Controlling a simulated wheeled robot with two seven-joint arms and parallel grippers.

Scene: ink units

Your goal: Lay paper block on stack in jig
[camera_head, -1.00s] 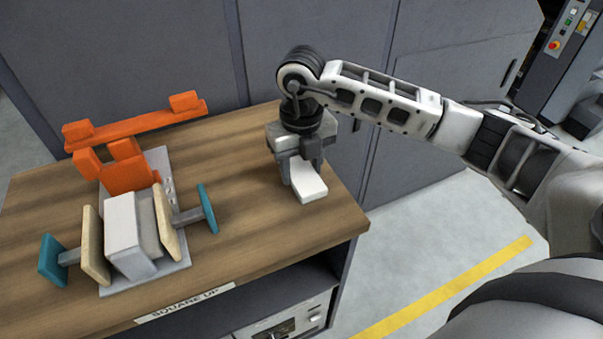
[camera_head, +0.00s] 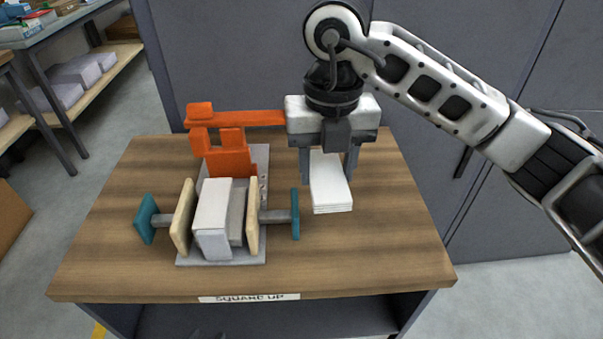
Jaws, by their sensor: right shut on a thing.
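My right gripper (camera_head: 328,160) is shut on a white paper block (camera_head: 331,190), with one finger on each side of it. The block is to the right of the jig and looks level; I cannot tell how far it is above the table. The jig has a grey base plate (camera_head: 220,258), an orange bracket (camera_head: 228,155) at the back and two wooden cheeks (camera_head: 182,217) with teal handles (camera_head: 146,219).
The jig stands on a wooden bench top (camera_head: 340,255) with a "SQUARE UP" label (camera_head: 248,298) on its front edge. The bench front right is clear. Grey cabinets (camera_head: 240,55) stand behind. Shelves with paper stacks (camera_head: 85,70) are at the back left.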

